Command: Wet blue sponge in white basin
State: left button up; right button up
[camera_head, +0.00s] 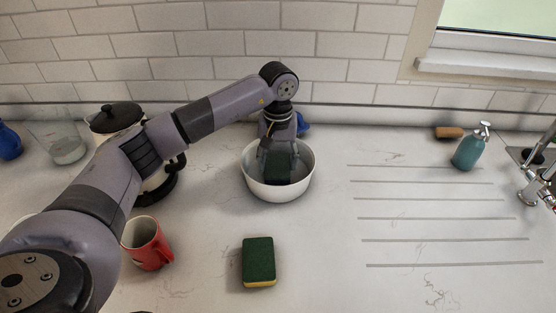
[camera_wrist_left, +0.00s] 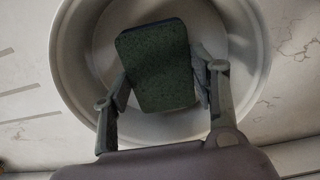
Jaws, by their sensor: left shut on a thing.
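The white basin (camera_head: 298,191) stands on the counter, and its round wall also shows in the left wrist view (camera_wrist_left: 76,70). My left gripper (camera_head: 278,158) reaches down into it from above. It is shut on a sponge with a dark green top (camera_head: 280,171), inside the basin's rim. My right gripper is out of view.
A green and yellow sponge (camera_head: 259,262) lies in front of the basin. A red mug (camera_head: 146,245) and a kettle with a black lid (camera_head: 115,117) stand at left, partly behind my arm. A teal soap bottle (camera_head: 467,152) stands at right, past a clear grooved drainboard (camera_head: 440,215).

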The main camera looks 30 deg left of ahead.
aim_at(278, 165)
pick_arm(q)
jog(key=shift+f+b, duration=0.45)
jog(key=shift+f, duration=0.25)
dwell(0.5)
jog(key=shift+r, duration=0.1)
notch_tip(278, 165, up, 10)
jog(key=p, duration=0.5)
jog(key=shift+r+p, duration=0.25)
jog(key=shift+p, duration=0.15)
dwell(0.6)
dwell(1.0)
